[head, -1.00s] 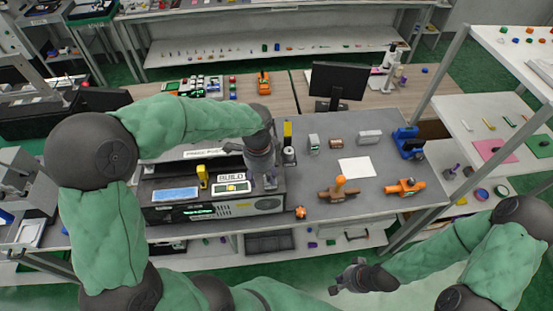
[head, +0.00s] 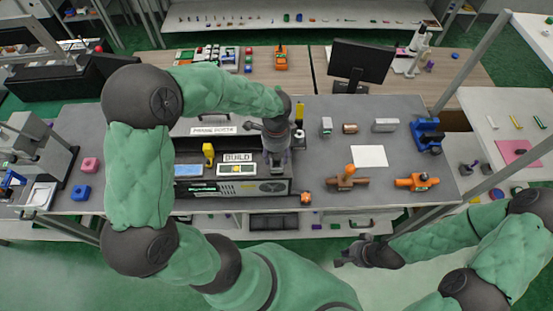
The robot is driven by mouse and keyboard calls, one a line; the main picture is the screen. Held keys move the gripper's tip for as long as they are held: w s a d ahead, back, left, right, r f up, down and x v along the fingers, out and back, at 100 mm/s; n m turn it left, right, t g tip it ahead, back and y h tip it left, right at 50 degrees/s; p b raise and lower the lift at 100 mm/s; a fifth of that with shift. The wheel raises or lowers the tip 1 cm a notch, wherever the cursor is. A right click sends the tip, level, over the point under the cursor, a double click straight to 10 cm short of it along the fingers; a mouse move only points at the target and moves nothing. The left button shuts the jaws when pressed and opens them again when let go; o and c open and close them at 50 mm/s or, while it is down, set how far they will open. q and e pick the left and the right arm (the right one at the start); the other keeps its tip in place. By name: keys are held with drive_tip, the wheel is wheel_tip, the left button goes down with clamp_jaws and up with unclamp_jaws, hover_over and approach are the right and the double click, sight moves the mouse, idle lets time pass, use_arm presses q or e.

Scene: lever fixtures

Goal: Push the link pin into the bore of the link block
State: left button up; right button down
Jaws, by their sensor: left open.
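My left gripper (head: 276,164) points down over the right part of the black fixture box (head: 190,189), just right of its BUILD label (head: 238,157). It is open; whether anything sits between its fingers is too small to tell. I cannot pick out the link pin or the link block with certainty; the gripper and forearm cover part of the box top. A yellow part (head: 208,150) stands upright on the box, left of the label. My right gripper (head: 341,256) is low in front of the table, away from the box; its jaw state is unclear.
Right of the box are an orange-and-brown lever fixture (head: 347,178), an orange fixture (head: 417,182), a white sheet (head: 369,156) and a blue fixture (head: 428,135). A small orange part (head: 306,198) is near the front edge. A monitor (head: 360,62) stands behind.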

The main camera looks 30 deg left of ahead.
sight(277, 157)
use_arm(q)
drive_tip(key=f, duration=0.3)
drive_tip(key=shift+w+f, duration=0.1)
drive_tip(key=shift+w, duration=0.1)
clamp_jaws()
